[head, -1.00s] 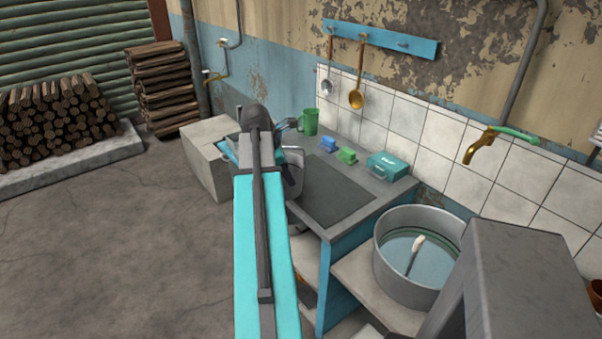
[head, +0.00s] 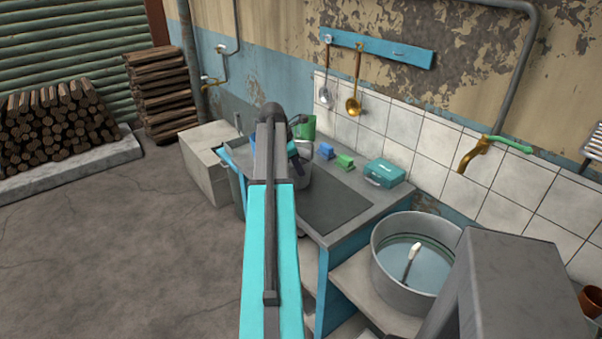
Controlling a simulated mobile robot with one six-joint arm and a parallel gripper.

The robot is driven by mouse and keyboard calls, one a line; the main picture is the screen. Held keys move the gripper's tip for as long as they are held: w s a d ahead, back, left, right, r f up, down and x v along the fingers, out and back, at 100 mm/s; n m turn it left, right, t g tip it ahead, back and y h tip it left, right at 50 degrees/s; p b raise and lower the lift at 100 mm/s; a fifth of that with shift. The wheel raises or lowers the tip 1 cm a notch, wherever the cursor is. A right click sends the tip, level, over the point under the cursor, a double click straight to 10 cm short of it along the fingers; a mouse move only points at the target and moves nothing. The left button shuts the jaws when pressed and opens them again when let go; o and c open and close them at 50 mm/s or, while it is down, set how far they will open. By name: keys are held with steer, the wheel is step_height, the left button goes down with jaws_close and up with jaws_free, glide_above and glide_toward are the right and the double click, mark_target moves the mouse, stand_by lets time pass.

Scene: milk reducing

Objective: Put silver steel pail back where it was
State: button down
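A grey metal rounded side that looks like the silver steel pail (head: 306,172) shows just right of my arm, by the far left end of the counter. My arm hides most of it, so I cannot tell whether it stands on the counter or hangs from my gripper. My gripper (head: 297,124) is at the far end of the turquoise arm, near the green mug. Its fingers are largely hidden, and their opening does not show.
The counter (head: 370,214) carries a green mug (head: 308,127), a blue block (head: 325,150), a green block (head: 344,161) and a teal box (head: 384,173). A large water-filled basin (head: 384,268) stands nearer. A pale block (head: 205,140) stands left. The floor (head: 130,250) is clear.

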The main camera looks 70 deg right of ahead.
steer(key=shift+d, duration=1)
steer(key=shift+d, duration=0.1)
steer(key=shift+d+p, duration=0.35)
steer(key=shift+d, duration=0.2)
steer(key=shift+f+p, duration=0.55)
steer(key=shift+f, duration=1.35)
steer(key=shift+f, duration=0.1)
steer(key=c, duration=2)
jaws_free()
steer(key=shift+b+v, duration=1.05)
steer(key=shift+v, duration=5.1)
